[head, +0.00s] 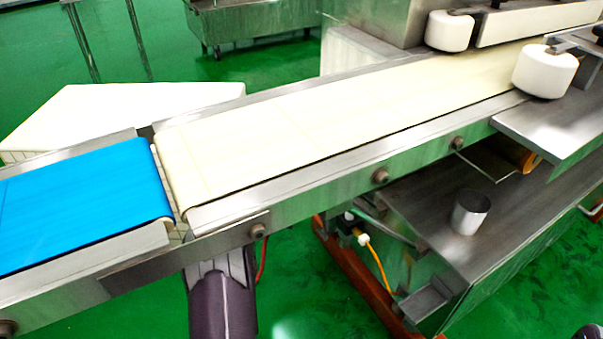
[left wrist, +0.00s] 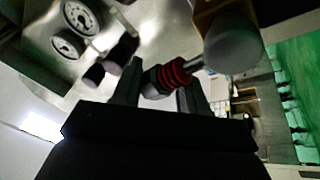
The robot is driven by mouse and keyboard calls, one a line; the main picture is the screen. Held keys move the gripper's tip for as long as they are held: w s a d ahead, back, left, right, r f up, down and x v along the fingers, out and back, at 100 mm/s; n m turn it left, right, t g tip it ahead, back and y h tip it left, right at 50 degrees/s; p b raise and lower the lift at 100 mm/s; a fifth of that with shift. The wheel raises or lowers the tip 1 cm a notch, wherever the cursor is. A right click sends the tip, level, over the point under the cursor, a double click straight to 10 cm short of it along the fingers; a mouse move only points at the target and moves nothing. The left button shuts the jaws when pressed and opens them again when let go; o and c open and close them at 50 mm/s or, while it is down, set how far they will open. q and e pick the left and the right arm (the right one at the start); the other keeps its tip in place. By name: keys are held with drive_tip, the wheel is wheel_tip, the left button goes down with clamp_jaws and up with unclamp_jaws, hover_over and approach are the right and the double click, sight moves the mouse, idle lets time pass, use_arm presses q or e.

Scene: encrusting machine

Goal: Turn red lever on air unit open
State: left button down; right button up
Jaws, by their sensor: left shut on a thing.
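In the left wrist view a red, ribbed piece, which looks like the red lever (left wrist: 173,73), sits on a dark and metal fitting. My left gripper (left wrist: 160,88) has one finger on each side of this fitting and is shut on it at the red piece. Two round pressure gauges (left wrist: 80,17) and dark knobs of the air unit show at the upper left on a metal panel. Whether the lever is open or closed I cannot tell. In the head view the left gripper is hidden below the conveyor. My right gripper is in neither view.
A conveyor with a blue belt (head: 85,205) and a cream belt (head: 330,120) crosses the head view above my arm. A metal cup (head: 470,211) stands on a steel shelf at the right.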

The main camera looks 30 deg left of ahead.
use_arm(q)
drive_tip(key=shift+s+d+f+m+h, duration=0.15)
drive_tip(key=shift+d+m+h, duration=0.15)
drive_tip(key=shift+m, duration=0.25)
drive_tip(key=shift+s+d+f+m+h, duration=0.2)
drive_tip(key=shift+d+m, duration=0.1)
drive_tip(key=shift+m, duration=0.25)
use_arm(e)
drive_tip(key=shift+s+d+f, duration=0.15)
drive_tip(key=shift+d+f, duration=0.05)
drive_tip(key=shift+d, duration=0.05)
use_arm(q)
drive_tip(key=c, duration=0.6)
unclamp_jaws()
drive_tip(key=shift+w+d+g, duration=0.1)
drive_tip(key=shift+g, duration=0.2)
drive_tip(key=shift+c, duration=0.2)
drive_tip(key=shift+a+r, duration=0.2)
drive_tip(key=p+v, duration=0.4)
drive_tip(key=v, duration=0.8)
drive_tip(key=shift+s+f, duration=0.25)
drive_tip(key=shift+f, duration=0.05)
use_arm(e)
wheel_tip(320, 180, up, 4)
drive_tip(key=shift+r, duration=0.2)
